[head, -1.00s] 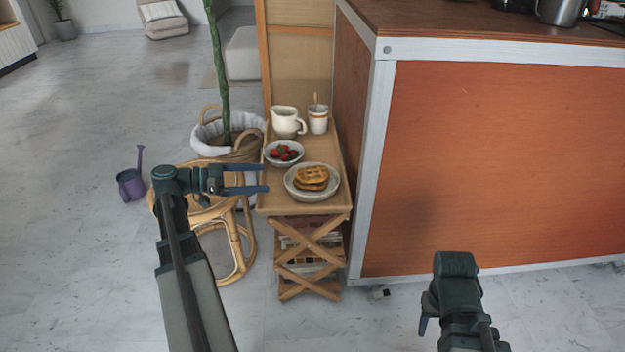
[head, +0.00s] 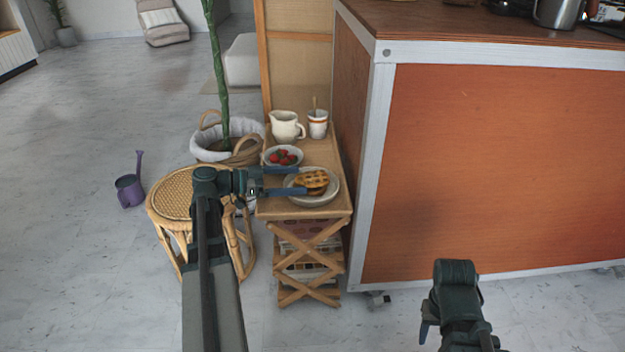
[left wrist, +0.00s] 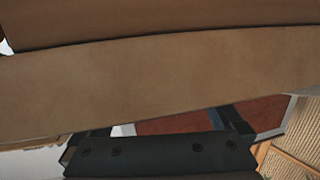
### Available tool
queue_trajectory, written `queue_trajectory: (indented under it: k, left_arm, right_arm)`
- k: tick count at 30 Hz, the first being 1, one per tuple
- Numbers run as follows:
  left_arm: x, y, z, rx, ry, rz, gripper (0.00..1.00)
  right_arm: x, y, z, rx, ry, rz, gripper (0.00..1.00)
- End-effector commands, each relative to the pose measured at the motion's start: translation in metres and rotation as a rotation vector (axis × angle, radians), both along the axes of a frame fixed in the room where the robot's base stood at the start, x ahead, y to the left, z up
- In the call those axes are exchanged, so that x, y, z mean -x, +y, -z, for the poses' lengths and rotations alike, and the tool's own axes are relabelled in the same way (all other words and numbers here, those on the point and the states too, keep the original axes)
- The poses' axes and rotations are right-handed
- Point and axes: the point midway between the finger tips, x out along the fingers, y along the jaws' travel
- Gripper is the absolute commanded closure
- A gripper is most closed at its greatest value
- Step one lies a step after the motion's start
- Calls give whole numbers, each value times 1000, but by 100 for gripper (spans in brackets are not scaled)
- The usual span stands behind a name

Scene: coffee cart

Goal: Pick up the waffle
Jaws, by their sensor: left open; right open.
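The golden waffle (head: 318,181) lies on a pale round plate (head: 323,202) on the small wooden side table (head: 283,207) in the head view. My left gripper (head: 301,181) is open, its two fingers pointing right over the plate's left side, with the tips at the waffle's left edge. Whether they touch it I cannot tell. In the left wrist view my gripper (left wrist: 165,140) is at the bottom, and large blurred brown and tan surfaces fill the upper part; I cannot tell what they are. My right gripper (head: 428,325) is open and empty at lower right, away from the table.
A bowl of strawberries (head: 283,158), a cream pitcher (head: 286,126) and a cup (head: 318,124) stand behind the plate. The orange-panelled cart (head: 500,170) stands right of the table. A rattan stool (head: 165,200) is at left, with a plant basket (head: 210,145) behind it.

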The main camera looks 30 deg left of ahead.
Motion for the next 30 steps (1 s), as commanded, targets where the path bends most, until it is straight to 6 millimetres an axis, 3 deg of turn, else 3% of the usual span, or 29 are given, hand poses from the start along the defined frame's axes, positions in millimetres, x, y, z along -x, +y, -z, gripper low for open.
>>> queue_trajectory:
  k: [6, 15, 27, 30]
  left_arm:
    - [-20, -26, 1, 0, 0, 4, 0]
    - [-25, -31, 1, 1, 1, 1, 2]
    - [-25, -31, 1, 0, 0, 1, 73]
    - [-25, -31, 1, 0, 0, 1, 73]
  right_arm:
    - [0, 0, 1, 0, 0, 0, 50]
    - [0, 0, 1, 0, 0, 0, 50]
    - [0, 0, 1, 0, 0, 0, 50]
    - [0, 0, 1, 0, 0, 0, 50]
